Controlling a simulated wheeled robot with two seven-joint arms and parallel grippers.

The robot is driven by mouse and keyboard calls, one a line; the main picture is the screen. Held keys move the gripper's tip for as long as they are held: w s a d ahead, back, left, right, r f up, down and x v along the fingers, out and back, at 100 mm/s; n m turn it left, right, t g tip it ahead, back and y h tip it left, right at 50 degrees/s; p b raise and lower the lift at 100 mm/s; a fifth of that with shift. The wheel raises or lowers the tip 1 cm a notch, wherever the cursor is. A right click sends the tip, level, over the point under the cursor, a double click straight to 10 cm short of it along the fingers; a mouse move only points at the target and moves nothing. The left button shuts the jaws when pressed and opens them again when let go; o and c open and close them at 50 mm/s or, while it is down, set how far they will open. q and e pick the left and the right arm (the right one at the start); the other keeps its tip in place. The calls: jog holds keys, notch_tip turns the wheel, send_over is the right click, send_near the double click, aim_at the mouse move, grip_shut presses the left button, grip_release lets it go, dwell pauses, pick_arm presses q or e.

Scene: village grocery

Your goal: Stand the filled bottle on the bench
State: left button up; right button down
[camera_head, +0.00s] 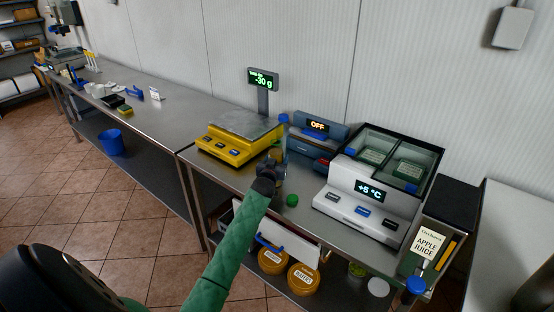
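My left gripper (270,171) is over the bench (235,181), just in front of the yellow scale's right side. I see it from behind, so its fingertips are mostly hidden. A small amber-brown shape (277,153) shows just beyond it, with a narrow clear-bluish upright shape beside it. This may be the filled bottle, but the gripper covers most of it. I cannot tell whether the fingers are closed on it or whether it touches the bench. A green cap (292,200) lies on the bench to the right. My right gripper is not in view.
The yellow scale (229,148) has a display (263,79) reading -30 g. A blue-grey device (320,125) reads OFF. A white cooler unit (365,203) reads +5 °C. An apple juice box (428,245) with a blue tap stands right. Lidded tubs (303,279) sit below. The left bench has free room.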

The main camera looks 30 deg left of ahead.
pick_arm(q)
jog(key=shift+f, duration=0.1)
jog(key=o, duration=0.9)
jog(key=shift+c, duration=0.2)
jog(key=shift+o, duration=0.9)
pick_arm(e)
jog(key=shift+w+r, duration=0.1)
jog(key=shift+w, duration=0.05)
pick_arm(q)
jog(key=shift+r, duration=0.2)
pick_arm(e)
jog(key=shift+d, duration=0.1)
pick_arm(q)
jog(key=b+v, duration=0.4)
jog(key=v, duration=0.8)
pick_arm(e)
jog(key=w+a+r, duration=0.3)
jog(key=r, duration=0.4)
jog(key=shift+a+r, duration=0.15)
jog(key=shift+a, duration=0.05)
